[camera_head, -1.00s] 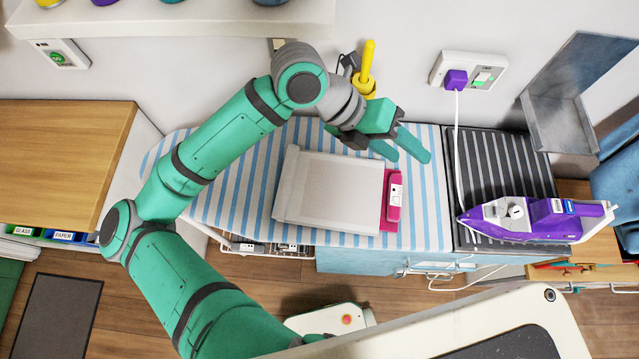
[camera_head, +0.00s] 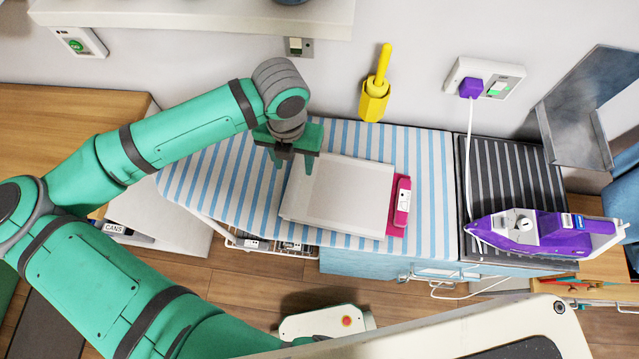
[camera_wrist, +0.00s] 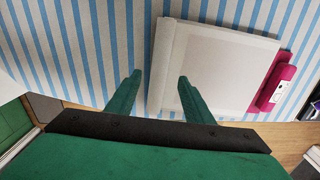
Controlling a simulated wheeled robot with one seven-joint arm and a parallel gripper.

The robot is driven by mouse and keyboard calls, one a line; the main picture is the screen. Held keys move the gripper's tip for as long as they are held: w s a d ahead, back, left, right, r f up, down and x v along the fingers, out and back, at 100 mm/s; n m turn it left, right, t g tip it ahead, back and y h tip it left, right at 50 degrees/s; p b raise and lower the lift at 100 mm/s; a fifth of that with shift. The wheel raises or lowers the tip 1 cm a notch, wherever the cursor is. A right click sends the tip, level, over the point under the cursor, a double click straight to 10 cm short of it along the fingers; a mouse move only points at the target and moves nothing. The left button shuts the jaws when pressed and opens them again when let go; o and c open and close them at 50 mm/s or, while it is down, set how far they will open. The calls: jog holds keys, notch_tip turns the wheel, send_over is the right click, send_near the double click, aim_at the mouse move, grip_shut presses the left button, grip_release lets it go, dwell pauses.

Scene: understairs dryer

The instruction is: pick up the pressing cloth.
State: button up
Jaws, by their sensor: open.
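The pressing cloth (camera_head: 342,195) looks like a pale grey, flat rectangular sheet with a thicker, raised left edge. It lies on a blue-and-white striped ironing surface (camera_head: 215,175) and over a magenta item (camera_head: 401,205) with a white panel, which sticks out at its right. My gripper (camera_head: 292,166) is open and empty, pointing down at the cloth's left edge. In the wrist view, the cloth's raised edge (camera_wrist: 166,65) appears between the fingertips of my gripper (camera_wrist: 160,78). I cannot tell the exact height of the fingertips above it.
A purple iron (camera_head: 540,228) stands on a dark striped pad (camera_head: 505,170) at the right, its white cord running up to a wall socket (camera_head: 485,78). A yellow holder (camera_head: 374,100) is on the wall behind. A shelf (camera_head: 190,14) overhangs at upper left.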

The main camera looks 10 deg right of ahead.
aim_at(295, 174)
jog(key=shift+d+f, duration=0.1)
jog(key=shift+f, duration=2.95)
jog(key=shift+w, duration=0.1)
jog(key=c, duration=1.1)
